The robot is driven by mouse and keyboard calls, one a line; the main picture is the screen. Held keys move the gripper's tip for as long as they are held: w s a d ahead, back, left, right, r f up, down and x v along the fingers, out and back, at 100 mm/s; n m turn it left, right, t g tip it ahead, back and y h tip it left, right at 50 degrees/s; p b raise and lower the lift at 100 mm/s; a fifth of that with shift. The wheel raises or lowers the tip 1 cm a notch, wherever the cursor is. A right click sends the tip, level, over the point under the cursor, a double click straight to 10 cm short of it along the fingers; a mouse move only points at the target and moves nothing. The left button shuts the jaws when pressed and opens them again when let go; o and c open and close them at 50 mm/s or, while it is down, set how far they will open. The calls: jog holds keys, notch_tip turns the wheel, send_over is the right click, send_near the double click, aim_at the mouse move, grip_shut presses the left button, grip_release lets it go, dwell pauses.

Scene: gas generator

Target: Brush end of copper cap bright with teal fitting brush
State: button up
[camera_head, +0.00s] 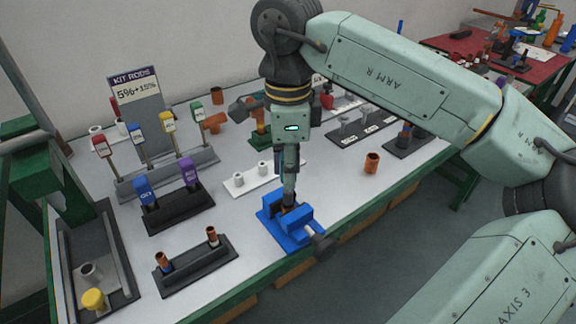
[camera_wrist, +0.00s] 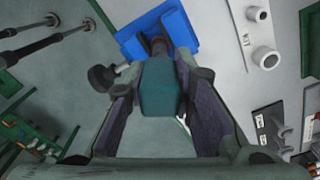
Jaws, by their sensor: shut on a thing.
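My gripper (camera_head: 289,172) points down over the blue vise (camera_head: 272,232) near the table's front edge. In the wrist view its fingers (camera_wrist: 163,105) are shut on the teal block-shaped handle of the fitting brush (camera_wrist: 162,92). The lower end of the brush reaches down between the vise jaws. The vise also shows in the wrist view (camera_wrist: 177,25). A small brown piece, probably the copper cap (camera_head: 290,208), shows between the jaws, mostly hidden by the brush and jaws. I cannot tell whether the brush touches it or how bright its end is.
A black rack (camera_head: 203,268) with two copper pieces stands at the front left. A black holder with blue and purple blocks (camera_head: 188,173) is behind it. A white strip (camera_head: 240,184) with white fittings lies left of my gripper. A loose copper fitting (camera_head: 371,162) stands to the right.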

jog(key=shift+f+b, duration=1.1)
jog(key=shift+f, duration=0.25)
